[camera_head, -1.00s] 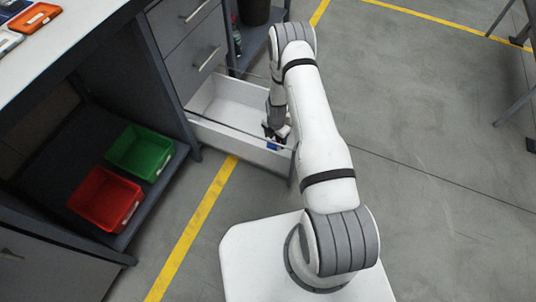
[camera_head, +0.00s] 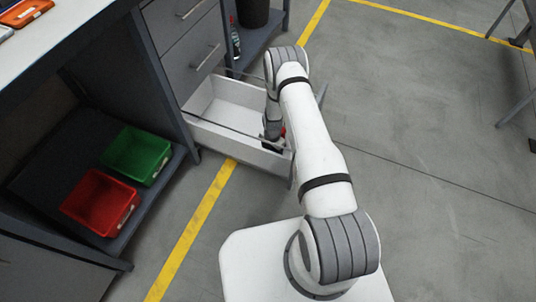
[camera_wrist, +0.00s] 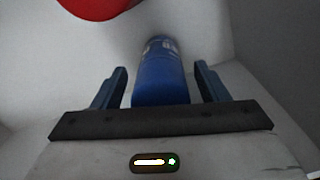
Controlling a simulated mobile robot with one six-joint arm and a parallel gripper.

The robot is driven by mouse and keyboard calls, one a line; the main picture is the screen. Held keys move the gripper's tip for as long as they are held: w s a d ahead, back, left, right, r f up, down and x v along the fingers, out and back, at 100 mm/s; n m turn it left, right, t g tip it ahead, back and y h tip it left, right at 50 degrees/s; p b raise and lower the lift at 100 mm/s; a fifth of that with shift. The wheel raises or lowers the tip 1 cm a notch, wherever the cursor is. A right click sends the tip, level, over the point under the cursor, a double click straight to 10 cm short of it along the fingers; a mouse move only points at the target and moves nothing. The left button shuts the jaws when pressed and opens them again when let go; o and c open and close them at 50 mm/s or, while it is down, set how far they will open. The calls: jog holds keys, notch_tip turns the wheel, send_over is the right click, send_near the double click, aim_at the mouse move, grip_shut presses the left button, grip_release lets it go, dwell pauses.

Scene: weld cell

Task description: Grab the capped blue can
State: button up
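A blue can (camera_wrist: 160,75) lies inside the open white drawer (camera_head: 240,148), seen close up in the wrist view. Its far end looks greyish and is too dim to make out a cap clearly. My gripper (camera_wrist: 160,78) is open, with one dark blue finger on each side of the can and a visible gap on both sides. In the head view my gripper (camera_head: 270,143) is down in the drawer's right end, partly hidden by my arm. The can is not visible there.
A red object (camera_wrist: 98,6) is in the drawer beyond the left finger; a bit of red (camera_head: 283,132) shows beside my arm. Drawer walls are close around my gripper. Green (camera_head: 138,155) and red (camera_head: 100,202) bins sit on the lower shelf.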

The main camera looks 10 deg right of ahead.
jog(key=c, duration=1.1)
jog(key=shift+o, duration=0.2)
